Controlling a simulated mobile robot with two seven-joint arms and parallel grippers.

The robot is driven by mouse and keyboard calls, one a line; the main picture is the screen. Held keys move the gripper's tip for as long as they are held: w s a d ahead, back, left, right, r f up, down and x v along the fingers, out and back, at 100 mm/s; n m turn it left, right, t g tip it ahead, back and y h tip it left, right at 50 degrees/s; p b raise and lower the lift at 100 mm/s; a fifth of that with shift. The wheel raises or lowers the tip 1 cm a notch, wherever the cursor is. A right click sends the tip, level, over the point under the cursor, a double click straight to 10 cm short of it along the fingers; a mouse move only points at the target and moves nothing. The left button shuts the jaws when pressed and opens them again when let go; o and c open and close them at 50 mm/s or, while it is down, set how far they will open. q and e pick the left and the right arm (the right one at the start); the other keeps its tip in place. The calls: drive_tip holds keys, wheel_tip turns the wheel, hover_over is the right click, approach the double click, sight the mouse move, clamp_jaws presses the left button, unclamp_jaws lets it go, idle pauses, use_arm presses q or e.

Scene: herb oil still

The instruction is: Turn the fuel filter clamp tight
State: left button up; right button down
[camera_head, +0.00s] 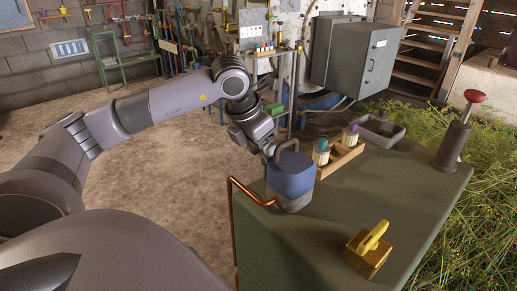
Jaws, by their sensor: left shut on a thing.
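A blue-grey canister (291,182) with a rounded grey lower end stands at the left edge of the green workbench, where a copper pipe (234,215) bends in towards it. I take it to be the fuel filter. My left gripper (284,150) reaches in from the left and is shut at the top of this canister. The fingers and the gripped part are small and partly hidden, so I cannot make out the clamp itself. My right gripper is not in view.
On the green bench (310,245) are a brass block with a yellow lever (371,244), a wooden rack of small bottles (342,158), a grey tray (382,133) and a dark post with a red knob (456,130). Herbs lie to the right. The bench's middle is clear.

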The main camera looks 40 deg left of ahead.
use_arm(q)
drive_tip(key=shift+w+r, duration=0.25)
drive_tip(key=shift+w, duration=0.2)
drive_tip(key=shift+a+f+n, duration=0.1)
drive_tip(key=shift+f+n, duration=0.1)
drive_tip(key=shift+n, duration=0.3)
idle(0.5)
